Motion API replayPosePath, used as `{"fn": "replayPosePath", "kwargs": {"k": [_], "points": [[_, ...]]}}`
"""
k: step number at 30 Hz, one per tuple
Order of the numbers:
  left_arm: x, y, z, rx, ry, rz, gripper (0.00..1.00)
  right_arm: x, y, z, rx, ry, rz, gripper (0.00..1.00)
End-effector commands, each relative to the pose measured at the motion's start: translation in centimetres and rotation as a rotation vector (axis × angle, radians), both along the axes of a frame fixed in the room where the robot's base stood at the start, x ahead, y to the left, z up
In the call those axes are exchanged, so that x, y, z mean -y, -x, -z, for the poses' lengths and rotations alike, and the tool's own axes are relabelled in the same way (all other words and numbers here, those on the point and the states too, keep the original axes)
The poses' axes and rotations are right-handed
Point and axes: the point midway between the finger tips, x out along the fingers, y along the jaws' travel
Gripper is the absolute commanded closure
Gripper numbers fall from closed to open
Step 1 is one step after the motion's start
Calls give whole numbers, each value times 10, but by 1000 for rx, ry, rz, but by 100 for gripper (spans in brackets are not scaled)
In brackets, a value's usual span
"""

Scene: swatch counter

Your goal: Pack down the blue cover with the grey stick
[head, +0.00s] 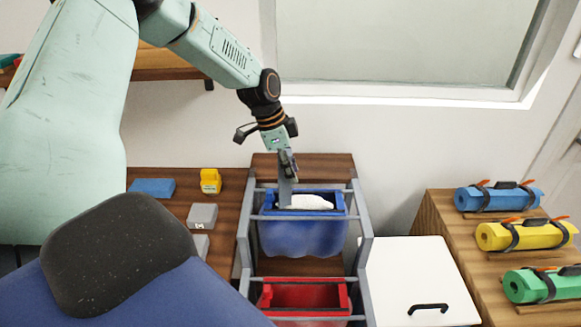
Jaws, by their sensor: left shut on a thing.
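My left gripper (288,166) is above the back of the grey rack, pointing down. It is shut on the grey stick (285,192), which hangs roughly upright. The blue cover (302,238) hangs open-topped in the rear part of the rack. A white, soft-looking thing (308,202) lies in its mouth. The stick's lower end is at the left part of this mouth, beside the white thing; I cannot tell whether they touch. My right gripper is not in view.
A red open container (304,295) sits in the front of the grey rack (361,222). Blue, yellow and grey blocks lie on the wooden counter (160,208) at left. A white lidded box (415,270) stands right. Strapped blue, yellow and green rolls (520,235) lie further right.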

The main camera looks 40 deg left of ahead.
Motion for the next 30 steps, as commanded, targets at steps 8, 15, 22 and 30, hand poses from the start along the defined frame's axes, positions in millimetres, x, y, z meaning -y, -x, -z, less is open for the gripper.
{"fn": "replayPosePath", "kwargs": {"k": [8, 15, 22, 30], "points": [[0, 0, 12, 1, -1, 0, 94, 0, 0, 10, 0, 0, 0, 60], [0, 0, 22, 1, 0, -1, 94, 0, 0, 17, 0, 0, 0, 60], [0, 0, 30, 1, 0, -1, 94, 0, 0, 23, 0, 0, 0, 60], [0, 0, 40, 1, 0, -1, 94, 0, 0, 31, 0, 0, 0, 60]]}}
